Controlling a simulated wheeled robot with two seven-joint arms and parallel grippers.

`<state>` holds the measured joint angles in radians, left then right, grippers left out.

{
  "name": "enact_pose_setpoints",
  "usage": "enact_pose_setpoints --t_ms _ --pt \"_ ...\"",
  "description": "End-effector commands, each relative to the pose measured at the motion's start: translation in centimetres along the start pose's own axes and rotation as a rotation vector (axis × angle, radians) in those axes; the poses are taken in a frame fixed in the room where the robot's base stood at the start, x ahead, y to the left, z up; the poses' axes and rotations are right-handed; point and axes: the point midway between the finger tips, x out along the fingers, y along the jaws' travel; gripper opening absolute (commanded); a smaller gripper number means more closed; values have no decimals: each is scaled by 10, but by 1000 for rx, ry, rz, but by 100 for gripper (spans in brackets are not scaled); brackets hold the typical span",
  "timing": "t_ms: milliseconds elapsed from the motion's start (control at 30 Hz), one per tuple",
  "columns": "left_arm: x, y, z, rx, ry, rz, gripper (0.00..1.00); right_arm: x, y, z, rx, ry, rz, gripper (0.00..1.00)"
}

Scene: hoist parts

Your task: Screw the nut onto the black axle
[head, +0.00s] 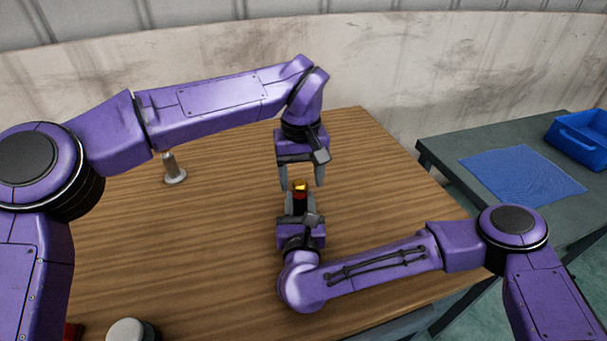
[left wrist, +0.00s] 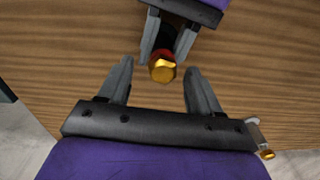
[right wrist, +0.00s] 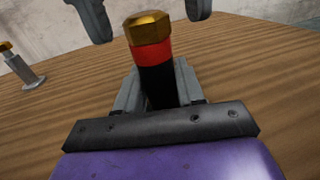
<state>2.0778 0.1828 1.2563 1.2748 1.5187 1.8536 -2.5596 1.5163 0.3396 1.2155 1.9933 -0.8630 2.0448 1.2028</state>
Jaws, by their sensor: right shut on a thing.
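The black axle (right wrist: 158,85) stands upright with a red band near its top, shut in my right gripper (right wrist: 157,78). The gold hex nut (right wrist: 147,27) sits on top of the axle; how far it is threaded I cannot tell. The nut also shows in the head view (head: 301,185) and the left wrist view (left wrist: 162,70). My left gripper (head: 301,180) is open, pointing down over the nut, with one finger on each side and gaps between. It holds nothing.
A grey metal post (head: 174,172) with a gold top (right wrist: 5,46) stands on the wooden table (head: 220,230) to the left. A white-topped round part (head: 126,331) lies at the front left. A side table at right holds a blue mat (head: 522,175) and blue bin (head: 583,138).

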Motion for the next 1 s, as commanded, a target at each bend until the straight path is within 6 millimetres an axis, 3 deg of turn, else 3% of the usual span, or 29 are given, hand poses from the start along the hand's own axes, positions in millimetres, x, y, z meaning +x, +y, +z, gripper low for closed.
enact_pose_setpoints --t_ms 167,600,767,1000 --pt "-14 0 0 0 1 0 64 1 -1 1 0 -1 -4 0" --pt "-106 0 -1 -3 4 0 64 2 -2 0 0 -1 -5 0" --pt "-119 -1 -1 -1 2 1 64 1 -2 0 0 -1 -5 0" --pt "-121 -1 -1 0 1 1 64 1 -2 0 0 -1 -5 0"
